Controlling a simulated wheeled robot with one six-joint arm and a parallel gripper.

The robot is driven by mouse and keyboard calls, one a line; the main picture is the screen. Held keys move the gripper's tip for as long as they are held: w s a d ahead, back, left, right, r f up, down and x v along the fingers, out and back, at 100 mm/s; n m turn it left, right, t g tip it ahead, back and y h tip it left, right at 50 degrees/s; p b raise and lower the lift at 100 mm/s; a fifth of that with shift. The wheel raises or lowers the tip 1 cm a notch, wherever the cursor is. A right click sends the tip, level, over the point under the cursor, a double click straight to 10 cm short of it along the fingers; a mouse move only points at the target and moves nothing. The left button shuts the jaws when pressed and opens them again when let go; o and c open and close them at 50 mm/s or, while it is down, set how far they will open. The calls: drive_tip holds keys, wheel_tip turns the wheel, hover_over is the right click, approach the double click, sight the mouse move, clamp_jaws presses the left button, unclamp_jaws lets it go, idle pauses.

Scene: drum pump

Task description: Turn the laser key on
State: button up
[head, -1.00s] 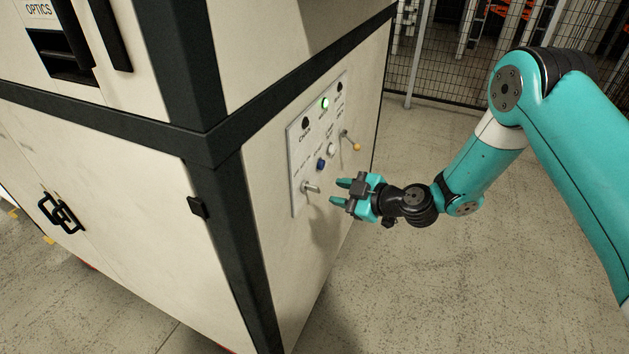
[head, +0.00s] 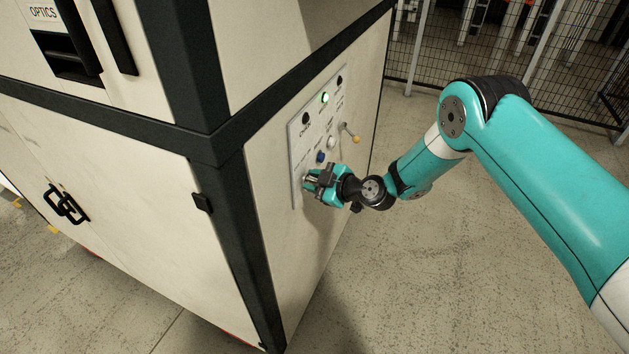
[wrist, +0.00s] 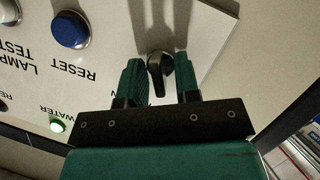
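The laser key (wrist: 158,72) is a small dark knob on the pale control panel (head: 297,163) on the cabinet's side. In the wrist view it stands between the two teal fingers of my gripper (wrist: 160,80), with a gap on each side. My gripper (head: 308,181) is open around it, with its fingertips close to the panel. In the head view my gripper hides the key.
A blue reset button (wrist: 70,30) sits beside the key; it also shows in the head view (head: 320,157). Floor right of the cabinet is clear.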

drive_tip(key=shift+f+b, duration=0.1)
drive_tip(key=shift+b, duration=0.4)
drive_tip(key=shift+f+m+g+b, duration=0.1)
drive_tip(key=shift+m+g+b, duration=0.4)
drive_tip(key=shift+b, duration=0.4)
drive_tip(key=m+g+b, duration=0.1)
drive_tip(key=m+b, duration=0.1)
drive_tip(key=b, duration=0.2)
drive_tip(key=shift+w+f+b, duration=0.1)
drive_tip(key=shift+w+b, duration=0.05)
drive_tip(key=shift+b, duration=0.2)
drive_tip(key=m+g+y+b, duration=0.1)
drive_tip(key=m+g+b, duration=0.1)
drive_tip(key=b, duration=0.3)
drive_tip(key=shift+d+m, duration=0.1)
drive_tip(key=shift+m, duration=0.5)
drive_tip(key=shift+w+r+m+g+y+b, duration=0.2)
drive_tip(key=shift+m+g+y+b, duration=0.4)
drive_tip(key=shift+m+b, duration=0.5)
drive_tip(key=shift+r, duration=0.15)
drive_tip(key=o, duration=0.5)
drive_tip(key=shift+o, duration=0.2)
